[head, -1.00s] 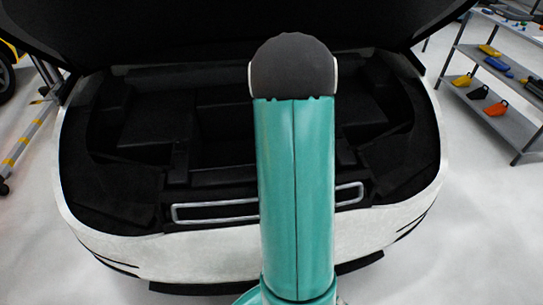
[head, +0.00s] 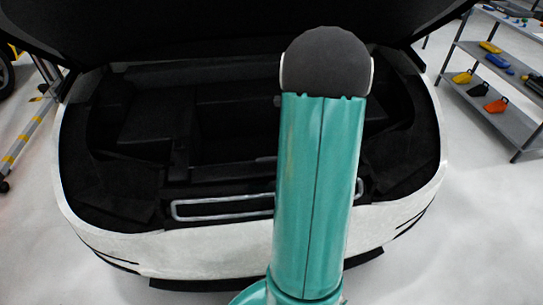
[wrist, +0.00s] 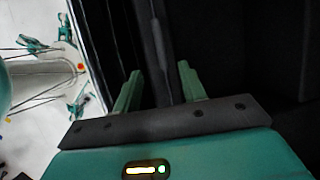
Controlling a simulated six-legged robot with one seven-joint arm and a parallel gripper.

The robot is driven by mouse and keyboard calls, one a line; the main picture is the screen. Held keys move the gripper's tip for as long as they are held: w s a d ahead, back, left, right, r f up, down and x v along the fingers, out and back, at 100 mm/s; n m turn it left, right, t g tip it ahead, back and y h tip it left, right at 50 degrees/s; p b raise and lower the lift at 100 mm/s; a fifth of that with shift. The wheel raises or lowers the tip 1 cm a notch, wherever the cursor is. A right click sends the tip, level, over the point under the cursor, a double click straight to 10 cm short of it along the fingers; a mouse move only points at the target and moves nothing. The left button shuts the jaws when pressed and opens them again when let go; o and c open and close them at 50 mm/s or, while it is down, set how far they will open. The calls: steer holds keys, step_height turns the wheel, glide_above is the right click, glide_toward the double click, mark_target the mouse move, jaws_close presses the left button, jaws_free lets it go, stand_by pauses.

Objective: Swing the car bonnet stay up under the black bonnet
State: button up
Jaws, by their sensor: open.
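The black bonnet (head: 190,35) is raised over the open front bay of a white car (head: 200,255). In the wrist view, a thin dark grey bar (wrist: 160,48), which looks like the stay, runs down between the fingers of my gripper (wrist: 158,85). The fingers are apart, one on each side of the bar, and I cannot tell whether either touches it. The bar is low in contrast against the dark bay, and its ends are not clear. In the head view my teal arm hides the gripper and part of the bay.
The dark bay (head: 130,165) has raised box shapes and a pale-outlined slot (head: 220,208) along its front. A grey shelf (head: 490,110) with coloured items stands at right. A striped stand (head: 25,130) is at left. White floor lies around the car.

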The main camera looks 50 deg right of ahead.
mark_target(270, 158)
steer(key=x, duration=1.2)
steer(key=shift+f, duration=0.15)
jaws_close()
